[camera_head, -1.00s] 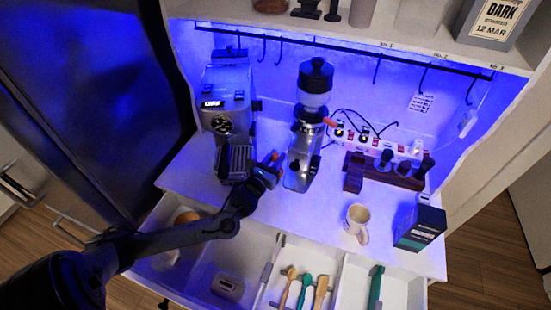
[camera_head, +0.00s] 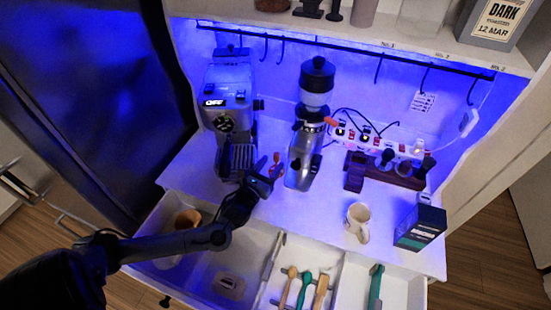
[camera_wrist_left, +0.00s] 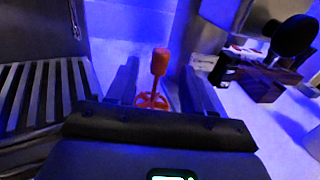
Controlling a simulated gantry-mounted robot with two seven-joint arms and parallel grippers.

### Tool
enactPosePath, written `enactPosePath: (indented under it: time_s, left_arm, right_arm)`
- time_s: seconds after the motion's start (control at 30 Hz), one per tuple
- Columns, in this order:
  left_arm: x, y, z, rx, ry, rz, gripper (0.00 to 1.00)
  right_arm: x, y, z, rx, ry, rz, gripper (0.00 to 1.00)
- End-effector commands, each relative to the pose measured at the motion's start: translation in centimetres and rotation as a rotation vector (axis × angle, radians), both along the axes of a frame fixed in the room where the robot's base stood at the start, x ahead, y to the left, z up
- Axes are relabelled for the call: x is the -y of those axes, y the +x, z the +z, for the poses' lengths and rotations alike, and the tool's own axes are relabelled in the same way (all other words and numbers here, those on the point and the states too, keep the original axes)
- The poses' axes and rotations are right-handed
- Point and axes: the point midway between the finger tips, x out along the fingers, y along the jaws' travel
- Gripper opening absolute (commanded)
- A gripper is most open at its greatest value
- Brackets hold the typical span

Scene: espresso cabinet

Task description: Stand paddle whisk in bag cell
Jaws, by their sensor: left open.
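A red-orange tool (camera_head: 276,165), which I take to be the paddle whisk, is on the counter between the espresso machine and the grinder. In the left wrist view its knobbed handle (camera_wrist_left: 160,62) rises above a spoked round part (camera_wrist_left: 152,100). My left gripper (camera_head: 264,178) is beside it on its near side. It is open, with the tool showing between its fingers (camera_wrist_left: 160,66); contact cannot be told. The drawer's left cell (camera_head: 152,222) holds a brown rounded thing (camera_head: 187,218), perhaps the bag, partly hidden by my arm. My right gripper is out of view.
The espresso machine (camera_head: 229,100) stands left and the grinder (camera_head: 306,140) right of the gripper. A mug (camera_head: 358,221) and dark box (camera_head: 421,228) are further right. Other drawer cells hold a grey item (camera_head: 229,284), wooden utensils (camera_head: 321,292) and a green one (camera_head: 375,287).

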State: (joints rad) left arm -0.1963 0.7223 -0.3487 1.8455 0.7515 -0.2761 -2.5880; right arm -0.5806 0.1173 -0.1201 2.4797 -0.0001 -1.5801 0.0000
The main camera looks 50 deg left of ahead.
Motion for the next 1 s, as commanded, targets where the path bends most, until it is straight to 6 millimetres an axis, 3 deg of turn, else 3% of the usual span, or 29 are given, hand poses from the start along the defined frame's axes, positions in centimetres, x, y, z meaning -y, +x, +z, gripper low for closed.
enactPosePath:
  time_s: [0.2, 0.4, 0.6, 1.0]
  left_arm:
    - [1.4, -4.0, 0.0, -0.003, -0.002, -0.002, 0.51]
    - [2.1, -6.3, 0.0, -0.002, -0.002, -0.001, 0.52]
    - [2.4, -7.2, 0.0, 0.000, -0.001, 0.001, 0.52]
    - [2.4, -7.3, 0.0, 0.000, -0.001, 0.001, 0.52]
  right_arm:
    - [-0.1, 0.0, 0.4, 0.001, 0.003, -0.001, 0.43]
    - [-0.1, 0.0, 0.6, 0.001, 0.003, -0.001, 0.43]
    - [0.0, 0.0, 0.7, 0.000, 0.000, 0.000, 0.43]
    - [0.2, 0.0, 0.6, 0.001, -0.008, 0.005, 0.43]
